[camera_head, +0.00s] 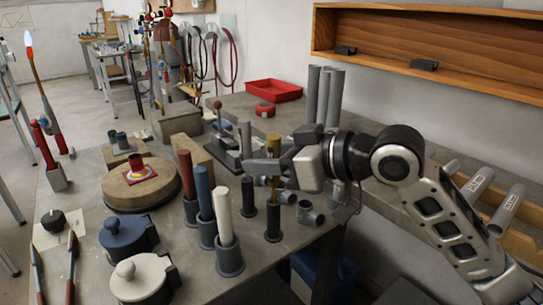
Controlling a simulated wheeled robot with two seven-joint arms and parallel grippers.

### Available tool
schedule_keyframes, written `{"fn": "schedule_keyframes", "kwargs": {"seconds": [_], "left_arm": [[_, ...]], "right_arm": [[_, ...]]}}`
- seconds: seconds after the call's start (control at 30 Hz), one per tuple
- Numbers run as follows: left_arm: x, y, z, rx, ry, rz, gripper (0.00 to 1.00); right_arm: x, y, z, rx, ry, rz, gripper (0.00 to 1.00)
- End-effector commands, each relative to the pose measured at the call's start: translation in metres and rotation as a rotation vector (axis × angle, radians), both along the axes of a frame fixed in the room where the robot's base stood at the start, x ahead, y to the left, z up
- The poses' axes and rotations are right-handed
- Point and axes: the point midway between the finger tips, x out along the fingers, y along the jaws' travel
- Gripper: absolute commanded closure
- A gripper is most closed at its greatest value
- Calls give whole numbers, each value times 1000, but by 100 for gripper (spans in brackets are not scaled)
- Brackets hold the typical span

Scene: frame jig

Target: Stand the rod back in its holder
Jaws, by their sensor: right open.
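A brass-coloured rod (274,147) stands upright, its lower part in a dark tube holder (273,223) near the table's right edge. My right gripper (264,168) reaches in from the right with its jaws open at the rod's height. Its fingers overlap the rod in the picture and hide part of it. I cannot tell whether they touch it. Red (186,176), blue (204,190) and white (223,212) rods stand upright in grey holders to the left. My left gripper is not in view.
A round wooden board (142,188), a blue lidded pot (126,234) and a white one (139,277) fill the left. A lit torch (31,55) stands far left. Tall grey tubes (323,95) rise behind.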

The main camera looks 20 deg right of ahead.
Motion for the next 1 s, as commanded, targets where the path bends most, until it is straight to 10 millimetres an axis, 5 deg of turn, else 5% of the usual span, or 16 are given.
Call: {"fn": "schedule_keyframes", "kwargs": {"seconds": [0.27,0.37,1.0], "left_arm": [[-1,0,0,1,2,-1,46],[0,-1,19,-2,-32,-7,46],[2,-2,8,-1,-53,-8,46]], "right_arm": [[0,0,0,0,0,0,55],[0,0,0,0,0,0,55],[-91,-85,35,-2,1,-2,55]]}}
